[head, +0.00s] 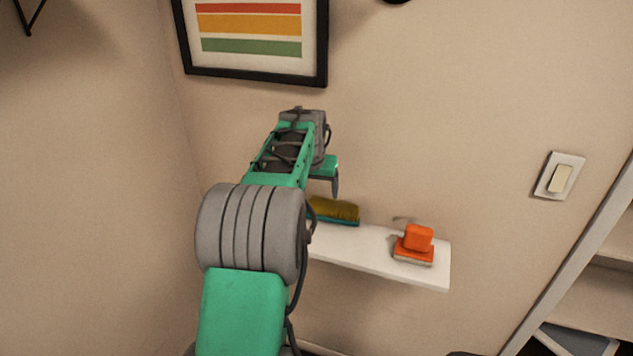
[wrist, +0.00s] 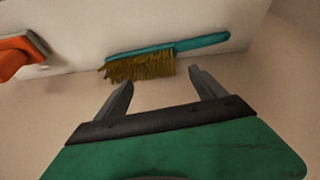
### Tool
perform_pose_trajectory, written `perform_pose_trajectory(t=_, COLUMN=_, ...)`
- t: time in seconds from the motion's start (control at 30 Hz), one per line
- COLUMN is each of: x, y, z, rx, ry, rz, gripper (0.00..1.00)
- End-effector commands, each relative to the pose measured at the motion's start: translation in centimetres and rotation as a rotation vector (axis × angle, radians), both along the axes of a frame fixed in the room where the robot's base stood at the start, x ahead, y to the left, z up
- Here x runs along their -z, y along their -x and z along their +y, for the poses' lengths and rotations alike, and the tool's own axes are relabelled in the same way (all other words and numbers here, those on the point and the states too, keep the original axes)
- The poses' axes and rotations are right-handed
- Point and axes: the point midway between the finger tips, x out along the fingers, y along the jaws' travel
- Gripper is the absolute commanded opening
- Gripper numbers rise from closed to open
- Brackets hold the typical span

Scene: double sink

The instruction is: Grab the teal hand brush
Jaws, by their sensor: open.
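The teal hand brush (head: 337,212) lies on a white wall shelf, its yellow-brown bristles facing up in the head view and part of it hidden behind my arm. In the wrist view the brush (wrist: 170,50) shows whole, with the bristles toward the left end and the bare teal handle reaching right. My gripper (wrist: 165,85) is open and empty, its two dark fingers pointing toward the brush with a gap between. In the head view my gripper (head: 335,185) is above the brush, with a finger hanging down; it does not appear to touch it.
The white shelf (head: 375,258) also holds an orange tool with a grey base (head: 417,240) to the right of the brush; it also shows in the wrist view (wrist: 20,52). A framed picture (head: 252,75) hangs above. A light switch (head: 559,177) is on the right.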

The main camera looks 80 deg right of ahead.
Motion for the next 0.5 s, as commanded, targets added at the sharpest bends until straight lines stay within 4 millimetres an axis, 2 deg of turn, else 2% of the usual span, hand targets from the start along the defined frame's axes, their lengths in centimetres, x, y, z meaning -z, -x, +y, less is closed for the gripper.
perform_pose_trajectory(t=0.23, x=3.6, y=0.0, z=-1.5, rx=0.000, ry=-0.002, rz=0.000, gripper=0.80)
perform_pose_trajectory(t=0.5, x=4.9, y=-0.1, z=-1.9, rx=0.000, ry=-0.003, rz=0.000, gripper=0.80)
